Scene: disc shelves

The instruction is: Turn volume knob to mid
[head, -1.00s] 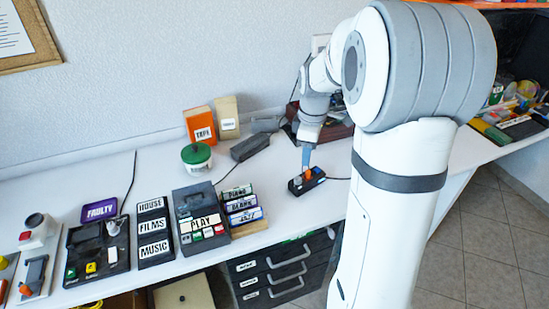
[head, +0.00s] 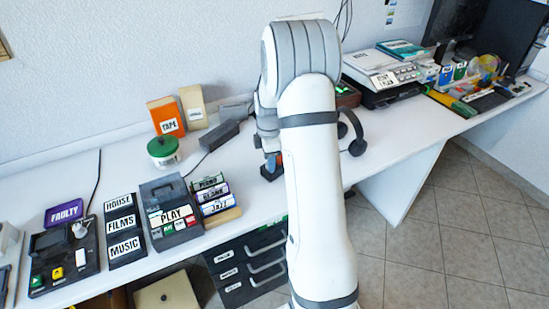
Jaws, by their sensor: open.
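My gripper (head: 271,170) is low over the white desk, right of the cassette rack, with its blue-grey end partly behind my own arm. It is small in the picture, with nothing visible held in it. No volume knob can be made out for sure. The small black box with an orange part, seen under my gripper in the earlier frame, is now hidden behind my arm and gripper. I cannot tell whether my gripper touches it.
Left on the desk are a PLAY tape deck (head: 160,200), a cassette rack (head: 222,216), a FAULTY sign (head: 64,212) and a green-lidded pot (head: 163,150). Black headphones (head: 357,146) lie right of my arm. A printer-like machine (head: 385,78) stands farther right. Drawers (head: 250,268) sit below.

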